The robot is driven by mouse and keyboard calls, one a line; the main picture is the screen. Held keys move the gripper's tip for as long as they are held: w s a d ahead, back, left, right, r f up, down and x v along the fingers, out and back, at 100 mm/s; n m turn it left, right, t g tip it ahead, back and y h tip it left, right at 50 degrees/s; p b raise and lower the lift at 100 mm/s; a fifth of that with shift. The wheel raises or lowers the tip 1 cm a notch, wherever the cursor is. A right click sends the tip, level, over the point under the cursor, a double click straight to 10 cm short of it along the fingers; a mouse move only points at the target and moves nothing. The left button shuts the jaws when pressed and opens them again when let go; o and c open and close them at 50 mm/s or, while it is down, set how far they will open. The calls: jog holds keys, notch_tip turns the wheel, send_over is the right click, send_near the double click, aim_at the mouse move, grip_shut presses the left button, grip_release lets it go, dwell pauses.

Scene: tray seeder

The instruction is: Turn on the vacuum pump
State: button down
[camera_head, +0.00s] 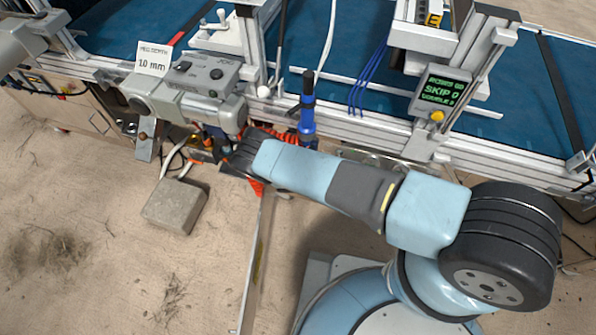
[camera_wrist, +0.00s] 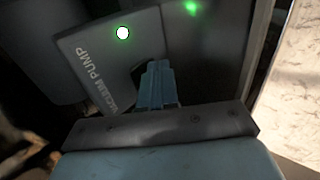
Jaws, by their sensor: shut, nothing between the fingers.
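The vacuum pump's grey panel (camera_wrist: 95,62) fills the upper middle of the wrist view, its "VACUUM PUMP" lettering running up the left side. A round light (camera_wrist: 123,33) on it glows green, and a green glow also shows on the dark surface to the right. My gripper (camera_wrist: 157,68) is shut and empty, its blue fingers in front of a dark recess in the panel. A switch there cannot be made out behind the fingers, and contact cannot be told. In the head view my arm reaches left under the machine's front edge, and its fingertips and the pump's panel are hidden.
The seeder's blue belt (camera_head: 345,60) and metal rail run above my wrist. A grey control box (camera_head: 203,72), a blue upright tool (camera_head: 307,115) and a display (camera_head: 440,88) are close by. Cables and an orange hose lie near a stone block (camera_head: 174,206). Sandy ground at left is open.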

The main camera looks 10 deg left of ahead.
jog(key=shift+r, duration=0.15)
jog(key=shift+r, duration=0.7)
jog(key=shift+s, duration=0.35)
jog(key=s, duration=0.2)
jog(key=s+r, duration=0.1)
jog(key=s, duration=0.1)
jog(key=shift+a, duration=0.2)
jog(key=v, duration=0.9)
